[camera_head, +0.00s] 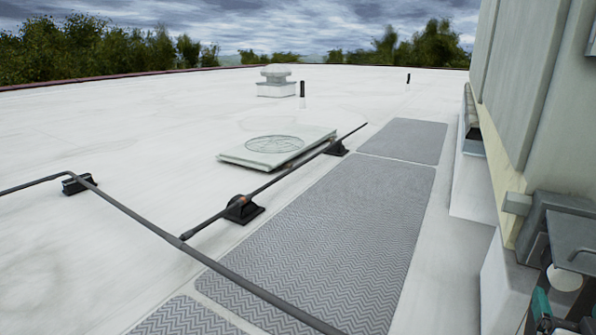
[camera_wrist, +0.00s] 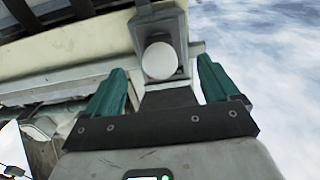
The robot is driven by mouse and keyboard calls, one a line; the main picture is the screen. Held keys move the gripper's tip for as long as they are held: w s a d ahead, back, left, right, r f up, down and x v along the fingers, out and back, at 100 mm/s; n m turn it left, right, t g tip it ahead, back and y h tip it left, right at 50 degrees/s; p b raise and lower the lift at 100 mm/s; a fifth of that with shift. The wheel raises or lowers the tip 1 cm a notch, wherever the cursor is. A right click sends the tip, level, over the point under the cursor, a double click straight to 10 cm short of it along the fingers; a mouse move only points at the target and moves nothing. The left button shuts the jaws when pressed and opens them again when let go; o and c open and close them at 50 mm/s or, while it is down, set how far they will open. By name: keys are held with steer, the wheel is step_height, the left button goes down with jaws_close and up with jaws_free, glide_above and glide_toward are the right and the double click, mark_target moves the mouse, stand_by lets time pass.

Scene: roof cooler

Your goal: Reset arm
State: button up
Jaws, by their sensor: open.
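My gripper (camera_wrist: 160,70) shows in the wrist view with its two green fingers spread wide apart. A round white knob (camera_wrist: 159,61) on a grey bracket appears between the fingers, beyond the dark palm plate. Nothing is visibly clamped, and I cannot tell how far the knob is from the fingers. In the head view my gripper (camera_head: 565,302) is at the lower right corner, partly cut off, close beside the large pale cooler unit (camera_head: 525,90). The white knob (camera_head: 565,277) shows just above the green fingers there.
Grey walkway mats (camera_head: 330,230) run along the white roof left of the cooler. A dark pipe (camera_head: 235,270) crosses the mats on black supports (camera_head: 243,208). A flat square cover with a round grille (camera_head: 275,146) and a roof vent (camera_head: 277,82) stand farther off. Open roof lies left.

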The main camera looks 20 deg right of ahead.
steer(key=a+f+n+g+y, duration=0.4)
steer(key=a+f+y, duration=0.4)
steer(key=a+f, duration=0.85)
steer(key=s+a+f+n+g+y, duration=0.5)
steer(key=s+a+f+g, duration=0.1)
steer(key=s+a+f, duration=0.5)
step_height(320, 180, up, 27)
steer(key=p, duration=2.7)
steer(key=shift+s+a+g, duration=0.15)
steer(key=shift+g, duration=0.15)
steer(key=shift+r, duration=0.1)
